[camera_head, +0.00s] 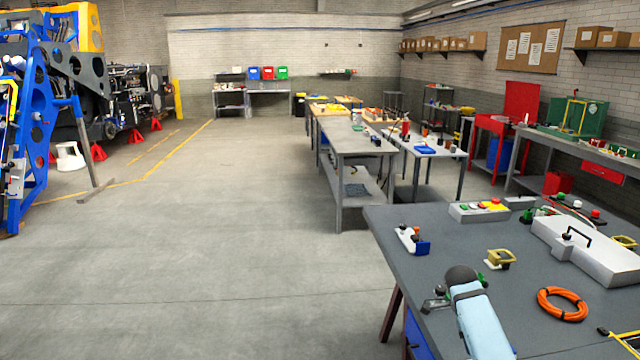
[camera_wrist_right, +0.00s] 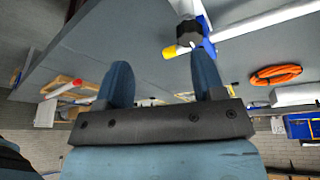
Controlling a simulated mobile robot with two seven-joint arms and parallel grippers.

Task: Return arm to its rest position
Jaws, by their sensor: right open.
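My right arm (camera_head: 480,320) is light blue and reaches in from the bottom of the head view, over the near grey table. Its right gripper (camera_head: 435,298) is small and partly hidden behind the dark wrist joint there. In the right wrist view the two blue fingers of the right gripper (camera_wrist_right: 165,78) stand well apart, with nothing seen held between them. A blue, white and yellow part with a black knob (camera_wrist_right: 188,35) shows beyond the fingertips; I cannot tell the distance between them. My left gripper is not in view.
The near grey table (camera_head: 400,215) bears a white-and-blue part (camera_head: 412,240), a yellow part (camera_head: 499,259), an orange cable coil (camera_head: 562,304), a button box (camera_head: 479,211) and a grey case with a black handle (camera_head: 590,250). The floor to the left (camera_head: 200,250) is clear.

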